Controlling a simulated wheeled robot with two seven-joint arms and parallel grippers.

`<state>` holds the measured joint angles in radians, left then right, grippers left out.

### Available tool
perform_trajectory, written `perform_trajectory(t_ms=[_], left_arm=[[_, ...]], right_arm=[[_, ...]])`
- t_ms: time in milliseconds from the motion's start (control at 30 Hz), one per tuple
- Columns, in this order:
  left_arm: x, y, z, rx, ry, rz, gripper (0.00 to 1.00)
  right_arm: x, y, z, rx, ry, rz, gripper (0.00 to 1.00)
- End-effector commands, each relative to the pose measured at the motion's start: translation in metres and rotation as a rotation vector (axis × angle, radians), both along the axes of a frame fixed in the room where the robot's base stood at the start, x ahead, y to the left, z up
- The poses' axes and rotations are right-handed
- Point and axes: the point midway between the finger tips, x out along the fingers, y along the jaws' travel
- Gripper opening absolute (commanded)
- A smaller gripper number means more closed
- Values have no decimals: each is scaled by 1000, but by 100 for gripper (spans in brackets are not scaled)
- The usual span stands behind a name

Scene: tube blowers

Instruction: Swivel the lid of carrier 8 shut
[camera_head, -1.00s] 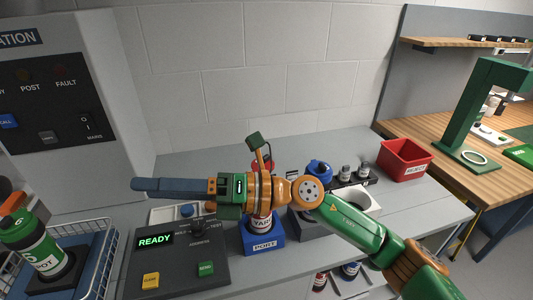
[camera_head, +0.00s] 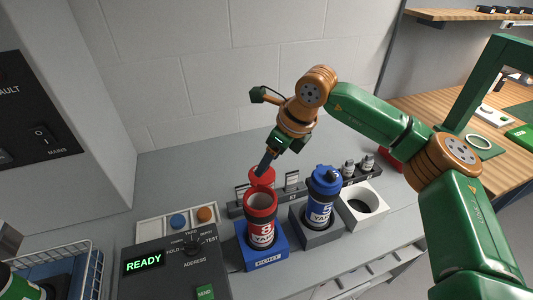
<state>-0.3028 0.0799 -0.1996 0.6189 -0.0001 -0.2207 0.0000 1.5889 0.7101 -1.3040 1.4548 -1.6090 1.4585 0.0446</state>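Carrier 8 is a red tube (camera_head: 260,215) with a white label showing an 8, standing upright in a blue block (camera_head: 263,252) marked PORT. Its mouth is open. Its red lid (camera_head: 262,175) is swung off to the far side of the mouth, partly hidden by my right gripper (camera_head: 265,166). The gripper's dark blue fingers look closed together and point down at the lid, at or very near its edge. I cannot tell whether they touch it.
A wire basket (camera_head: 85,265) is far left.

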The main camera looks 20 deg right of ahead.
Motion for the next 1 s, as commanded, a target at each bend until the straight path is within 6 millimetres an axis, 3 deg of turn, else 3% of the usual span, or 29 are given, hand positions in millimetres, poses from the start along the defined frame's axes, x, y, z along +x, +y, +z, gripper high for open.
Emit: perform_trajectory(t_ms=[333, 367, 600, 1000], left_arm=[[1, 0, 5, 0, -2, -1, 64], [2, 0, 5, 0, -3, -1, 64], [3, 0, 5, 0, -5, -1, 64], [3, 0, -8, 0, -6, -1, 64]], right_arm=[[4, 4, -13, 2, -1, 1, 68], [4, 4, -13, 2, -1, 1, 62], [4, 4, -13, 2, -1, 2, 0], [1, 3, -16, 4, -2, -61, 0]])
